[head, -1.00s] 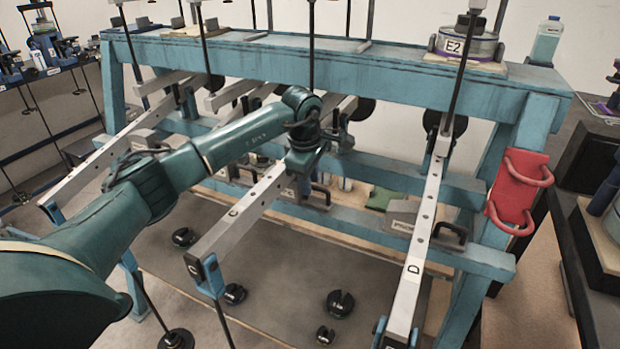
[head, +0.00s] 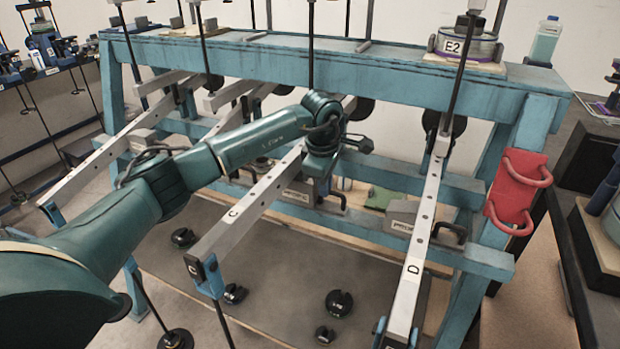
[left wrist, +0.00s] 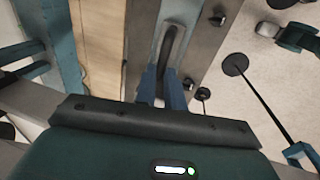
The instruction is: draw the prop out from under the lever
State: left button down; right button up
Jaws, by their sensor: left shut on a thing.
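Lever C (head: 243,213) is a long grey bar with holes, sloping from the teal frame toward the front. Its prop (head: 296,191), a grey labelled block with a dark handle, sits on the frame's rail, mostly showing to the right of lever C. My left gripper is above that prop, its fingers hidden behind my wrist in the head view. In the left wrist view the blue fingers (left wrist: 162,92) are shut on the prop's dark handle (left wrist: 171,48). Whether part of the prop is still beneath the lever cannot be told. My right gripper is not in view.
Lever D (head: 418,240) stands to the right with its own prop (head: 402,216) beside it. A red bracket (head: 516,190) hangs on the frame's right post. Several black weights, one here (head: 339,302), lie on the board below. Free room shows between levers C and D.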

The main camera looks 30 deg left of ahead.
pick_arm(q)
jog(key=d, duration=0.6)
jog(key=shift+w+d, duration=0.15)
jog(key=shift+d, duration=0.15)
jog(key=c, duration=1.6)
grip_release()
jog(key=shift+d, duration=0.1)
jog(key=shift+o, duration=0.6)
jog(key=shift+r, duration=0.1)
jog(key=shift+r, duration=0.35)
notch_tip(320, 180, up, 12)
jog(key=s, duration=0.2)
jog(key=shift+s+b, duration=0.25)
jog(key=shift+b, duration=0.2)
